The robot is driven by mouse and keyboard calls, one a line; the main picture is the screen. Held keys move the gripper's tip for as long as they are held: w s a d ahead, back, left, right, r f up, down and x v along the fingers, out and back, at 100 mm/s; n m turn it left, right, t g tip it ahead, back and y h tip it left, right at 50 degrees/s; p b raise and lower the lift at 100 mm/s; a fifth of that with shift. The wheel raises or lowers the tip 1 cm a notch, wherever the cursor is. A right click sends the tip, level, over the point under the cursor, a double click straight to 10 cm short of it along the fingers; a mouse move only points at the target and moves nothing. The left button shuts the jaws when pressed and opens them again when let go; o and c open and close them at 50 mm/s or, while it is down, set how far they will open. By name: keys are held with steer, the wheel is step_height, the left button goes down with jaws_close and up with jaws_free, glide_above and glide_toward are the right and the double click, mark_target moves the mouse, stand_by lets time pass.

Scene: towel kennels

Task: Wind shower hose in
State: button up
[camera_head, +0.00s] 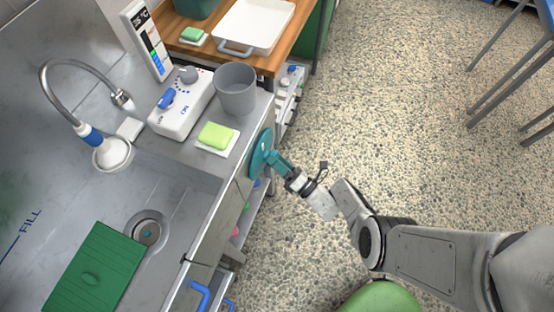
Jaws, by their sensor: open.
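The shower hose (60,72) is a grey metal arc rising over the steel sink at the left. A white shower head (114,153) with a blue collar (89,135) hangs near its lower left end. A teal round wheel (261,152) is on the counter's right side face, with a teal handle (280,160) sticking out to the right. My gripper (291,176) is open at the outer end of this handle. The view is too small to tell whether the fingers are around the handle or just beside it.
A grey cup (236,88), a yellow-green sponge (216,136) and a white control box (181,103) stand on the counter above the wheel. A green mat (95,272) lies in the sink. A green rounded object (380,299) is at the bottom.

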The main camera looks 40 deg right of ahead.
steer(key=v, duration=1)
steer(key=shift+s+f, duration=0.1)
steer(key=s+a+f+n+g+y, duration=0.1)
steer(key=s+a+n+g+y, duration=0.35)
steer(key=n+g, duration=0.6)
steer(key=s+a+f+n+g+y, duration=0.1)
steer(key=s+a+n+g+y, duration=0.35)
steer(key=n, duration=1.15)
steer(key=s+d+r+n+g+h, duration=0.2)
steer(key=d+r+n+h, duration=0.2)
steer(key=r+n+h, duration=0.2)
steer(key=s+d+r+n+g+h, duration=0.2)
steer(key=d+r+n+h, duration=0.2)
steer(key=r+n+h, duration=0.3)
step_height(320, 180, up, 4)
steer(key=n, duration=0.5)
steer(key=shift+d, duration=0.25)
